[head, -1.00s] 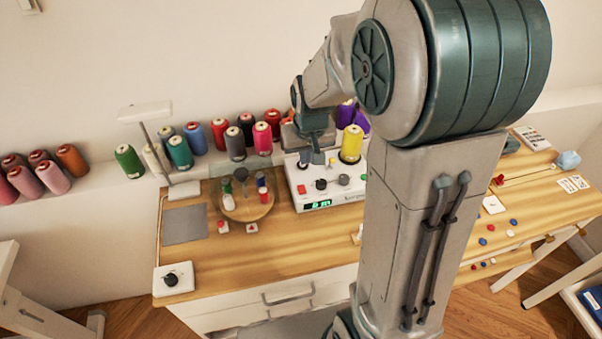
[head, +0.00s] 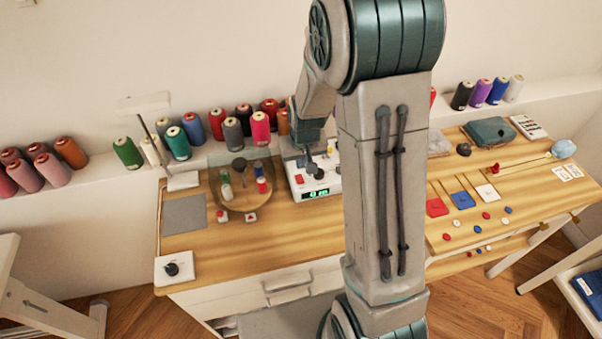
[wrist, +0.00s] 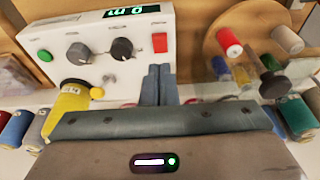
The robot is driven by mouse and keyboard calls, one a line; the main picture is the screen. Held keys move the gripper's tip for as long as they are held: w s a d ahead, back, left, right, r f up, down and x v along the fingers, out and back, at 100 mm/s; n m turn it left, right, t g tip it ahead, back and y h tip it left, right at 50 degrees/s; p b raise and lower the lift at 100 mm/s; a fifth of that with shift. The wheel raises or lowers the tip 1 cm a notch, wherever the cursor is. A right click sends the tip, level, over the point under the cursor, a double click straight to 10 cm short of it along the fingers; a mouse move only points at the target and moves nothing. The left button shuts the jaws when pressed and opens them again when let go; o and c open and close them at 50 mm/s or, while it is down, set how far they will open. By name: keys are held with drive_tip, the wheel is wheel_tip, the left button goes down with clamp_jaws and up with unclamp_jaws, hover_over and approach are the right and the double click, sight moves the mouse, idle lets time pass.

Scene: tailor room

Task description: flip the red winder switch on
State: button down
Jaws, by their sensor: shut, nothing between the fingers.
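The winder is a white box (head: 322,189) with a lit green display, at the back of the table. Its red switch (head: 299,179) is on the left of its top in the head view. In the wrist view the red switch (wrist: 159,42) is a small red block beside a dark knob (wrist: 122,49). My gripper (wrist: 158,72) is shut and empty, its fingertips just short of the red switch in that view; I cannot tell whether they touch. In the head view my gripper (head: 308,164) is over the box, close to the switch. Whether the switch is on is unclear.
A round wooden stand (head: 246,205) with small spools is left of the winder. Several thread spools line the ledge behind. The table front is mostly clear.

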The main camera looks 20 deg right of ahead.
sight(301, 181)
drive_tip(key=x, duration=0.3)
drive_tip(key=s+p+x, duration=0.1)
drive_tip(key=x, duration=0.1)
drive_tip(key=shift+f, duration=0.5)
drive_tip(key=shift+f, duration=0.1)
drive_tip(key=shift+s+f+b, duration=0.15)
drive_tip(key=shift+f+b, duration=0.25)
drive_tip(key=shift+b, duration=0.25)
drive_tip(key=shift+r, duration=0.2)
drive_tip(key=shift+w+r, duration=0.35)
drive_tip(key=shift+w, duration=0.35)
drive_tip(key=shift+p, duration=0.3)
